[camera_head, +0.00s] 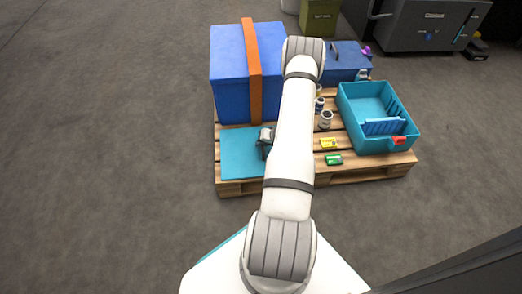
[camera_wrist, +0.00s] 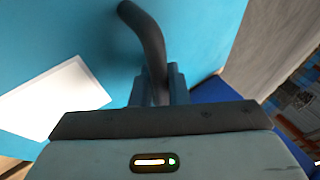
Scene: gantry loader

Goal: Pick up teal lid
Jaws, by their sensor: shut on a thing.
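The teal lid (camera_head: 238,155) is a flat panel over the front left of the wooden pallet, in front of the big blue box. I cannot tell whether it rests on the pallet or is slightly raised. In the wrist view the teal lid (camera_wrist: 200,30) fills the upper middle, with a white label (camera_wrist: 55,97) and a dark curved handle (camera_wrist: 145,30). My gripper (camera_head: 265,142) is at the lid's right part, partly hidden by my arm. In the wrist view my gripper (camera_wrist: 159,84) has its fingers on both sides of the handle, shut on it.
A blue box (camera_head: 228,75) with an orange strap (camera_head: 252,70) stands behind the lid. A teal bin (camera_head: 370,140) is on the pallet (camera_head: 350,177) at right. Yellow (camera_head: 328,143) and green (camera_head: 333,159) small items and a grey cylinder (camera_head: 325,120) lie between. Left floor is clear.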

